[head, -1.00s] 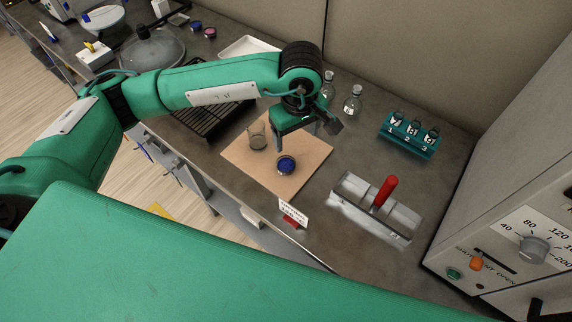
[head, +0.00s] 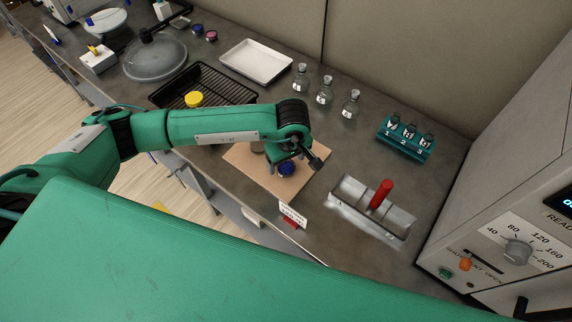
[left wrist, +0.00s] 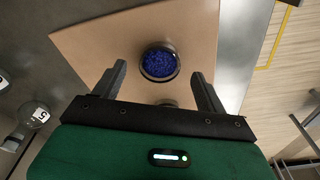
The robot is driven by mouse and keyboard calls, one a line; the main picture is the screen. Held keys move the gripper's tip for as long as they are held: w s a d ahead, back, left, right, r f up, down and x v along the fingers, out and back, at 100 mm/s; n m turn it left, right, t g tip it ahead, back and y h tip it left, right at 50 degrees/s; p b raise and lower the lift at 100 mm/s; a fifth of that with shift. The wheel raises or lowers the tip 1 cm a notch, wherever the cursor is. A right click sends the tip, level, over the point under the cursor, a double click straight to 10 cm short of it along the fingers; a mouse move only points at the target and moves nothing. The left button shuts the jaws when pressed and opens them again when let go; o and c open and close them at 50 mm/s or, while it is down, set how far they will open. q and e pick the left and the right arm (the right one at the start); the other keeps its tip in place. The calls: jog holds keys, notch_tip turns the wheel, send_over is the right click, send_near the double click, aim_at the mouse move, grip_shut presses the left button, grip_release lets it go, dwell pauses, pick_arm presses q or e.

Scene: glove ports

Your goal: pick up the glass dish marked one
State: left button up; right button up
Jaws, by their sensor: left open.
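A small round glass dish with blue contents (head: 287,169) sits on the tan board (head: 262,180). I cannot read any mark on it. It also shows whole in the left wrist view (left wrist: 159,63), ahead of and between the fingers. My left gripper (left wrist: 158,72) is open and empty, pointing down over the board. In the head view the left gripper (head: 288,158) covers part of the dish; I cannot tell whether its fingers have reached the dish's height. My right gripper is not in view.
A glass beaker (head: 258,147) stands on the board, partly hidden by my left arm. A sign (head: 293,213) stands at the bench's front edge. A metal holder with a red handle (head: 381,194) is to the right. Stoppered flasks (head: 325,91) and a numbered teal rack (head: 405,138) stand behind.

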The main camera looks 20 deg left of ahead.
pick_arm(q)
jog(key=shift+w+f, duration=0.1)
jog(key=shift+f, duration=0.95)
jog(key=shift+a, duration=0.1)
jog(key=c, duration=1)
jog(key=shift+c, duration=0.2)
jog(key=shift+r, duration=0.15)
